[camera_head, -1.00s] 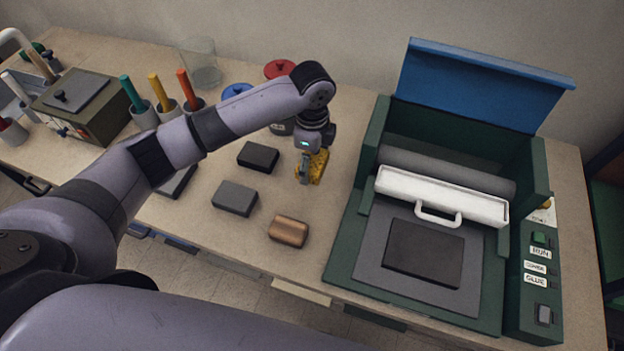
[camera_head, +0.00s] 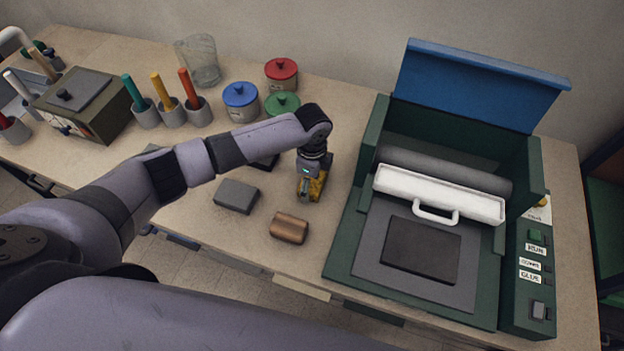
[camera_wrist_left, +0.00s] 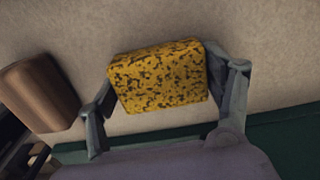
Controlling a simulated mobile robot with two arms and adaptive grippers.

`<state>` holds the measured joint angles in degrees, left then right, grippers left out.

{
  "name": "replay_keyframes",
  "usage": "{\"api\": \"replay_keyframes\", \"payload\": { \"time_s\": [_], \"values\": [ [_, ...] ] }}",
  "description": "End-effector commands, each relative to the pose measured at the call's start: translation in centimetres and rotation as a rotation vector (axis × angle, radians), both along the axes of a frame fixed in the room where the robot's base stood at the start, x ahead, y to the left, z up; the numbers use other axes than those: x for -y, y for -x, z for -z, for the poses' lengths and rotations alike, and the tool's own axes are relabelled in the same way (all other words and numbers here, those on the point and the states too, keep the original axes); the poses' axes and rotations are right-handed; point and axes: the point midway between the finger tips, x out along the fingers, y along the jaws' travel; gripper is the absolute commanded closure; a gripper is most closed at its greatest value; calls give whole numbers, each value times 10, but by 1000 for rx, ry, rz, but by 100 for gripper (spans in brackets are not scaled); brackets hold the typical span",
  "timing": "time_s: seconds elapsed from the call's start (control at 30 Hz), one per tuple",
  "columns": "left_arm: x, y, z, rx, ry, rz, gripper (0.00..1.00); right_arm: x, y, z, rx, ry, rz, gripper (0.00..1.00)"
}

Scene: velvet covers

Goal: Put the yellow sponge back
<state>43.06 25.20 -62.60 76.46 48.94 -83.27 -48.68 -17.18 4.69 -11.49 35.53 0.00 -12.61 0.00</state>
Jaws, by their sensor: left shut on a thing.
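The yellow sponge (camera_head: 318,186), speckled with dark spots, is between the fingers of my left gripper (camera_head: 309,188), right of centre on the workbench. In the left wrist view the sponge (camera_wrist_left: 158,77) sits between both fingers of the left gripper (camera_wrist_left: 165,90), which is shut on it. I cannot tell whether the sponge touches the bench top. My right gripper is not in view.
A brown block (camera_head: 289,228) and a grey block (camera_head: 237,196) lie left of the sponge. The green press (camera_head: 345,235) with a raised blue lid (camera_head: 480,85) stands to the right. Lidded jars in blue (camera_head: 240,96), red (camera_head: 281,73) and green (camera_head: 282,104) stand behind.

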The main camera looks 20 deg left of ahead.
Motion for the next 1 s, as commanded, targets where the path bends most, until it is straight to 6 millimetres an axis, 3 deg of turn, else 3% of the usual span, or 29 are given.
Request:
{"api": "replay_keyframes", "payload": {
  "time_s": [0.07,0.1,0.37,0.73,0.87,1.0],
  "values": [
    [0,0,3,-1,0,0,52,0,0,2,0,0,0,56],
    [0,0,3,0,0,0,24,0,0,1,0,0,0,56],
    [0,0,2,0,0,0,7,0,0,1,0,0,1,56],
    [0,0,-1,1,0,0,6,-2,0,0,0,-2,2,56],
    [0,-1,-12,2,2,-1,6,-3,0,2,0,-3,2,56],
    [0,-1,-39,5,2,1,6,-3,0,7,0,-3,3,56]
  ]
}}
